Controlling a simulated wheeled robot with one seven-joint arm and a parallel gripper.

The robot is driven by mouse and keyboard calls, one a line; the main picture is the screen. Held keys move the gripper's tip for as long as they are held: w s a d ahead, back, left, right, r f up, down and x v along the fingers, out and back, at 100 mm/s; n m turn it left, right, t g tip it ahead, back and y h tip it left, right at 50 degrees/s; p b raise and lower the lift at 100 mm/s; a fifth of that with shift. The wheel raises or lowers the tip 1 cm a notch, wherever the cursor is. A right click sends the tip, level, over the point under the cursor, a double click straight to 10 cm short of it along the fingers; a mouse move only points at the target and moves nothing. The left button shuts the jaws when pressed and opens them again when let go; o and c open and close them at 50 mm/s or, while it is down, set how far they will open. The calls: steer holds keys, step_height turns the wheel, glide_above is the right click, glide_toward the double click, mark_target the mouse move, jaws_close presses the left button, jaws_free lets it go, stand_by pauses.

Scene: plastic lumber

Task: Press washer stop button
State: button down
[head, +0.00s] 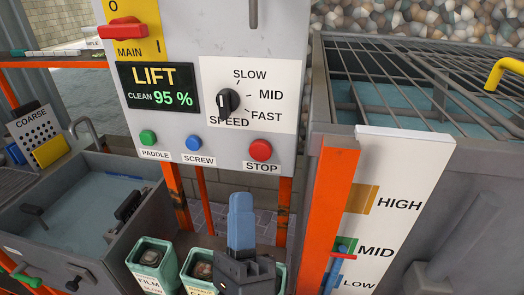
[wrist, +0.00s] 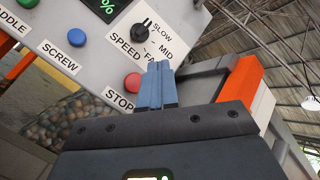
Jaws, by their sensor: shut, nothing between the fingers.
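The red stop button (head: 260,150) sits at the lower right of the grey control panel (head: 190,130), above a STOP label. It also shows in the wrist view (wrist: 133,81), just left of my fingertips. My gripper (head: 242,205) is shut and empty, with its blue fingers together and pointing up. In the head view it stands below the stop button and slightly to its left.
A green PADDLE button (head: 148,138), a blue SCREW button (head: 193,143) and a black speed knob (head: 228,101) share the panel. A red main switch (head: 122,29) is above. An orange post (head: 330,215) and level board (head: 385,215) stand at right. Bins (head: 152,262) are below.

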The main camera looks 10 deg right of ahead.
mark_target(257, 144)
steer(key=shift+w+d+b, duration=0.3)
steer(key=shift+w+d, duration=0.25)
steer(key=shift+w, duration=0.8)
steer(key=shift+w+d+b, duration=0.25)
steer(key=shift+w+d, duration=0.3)
steer(key=shift+w, duration=0.85)
steer(key=shift+w+d+b, duration=0.3)
steer(key=shift+w+d, duration=0.25)
steer(key=shift+w, duration=0.8)
steer(key=shift+w, duration=0.15)
steer(key=shift+w+d+b, duration=0.15)
steer(key=shift+w+b, duration=0.05)
steer(key=shift+b, duration=0.2)
steer(key=shift+w+d+b, duration=0.2)
steer(key=shift+w+b, duration=0.15)
steer(key=shift+w, duration=0.1)
steer(key=shift+s, duration=0.1)
steer(key=shift+s+a, duration=0.35)
steer(key=shift+s, duration=0.4)
steer(key=shift+s, duration=0.1)
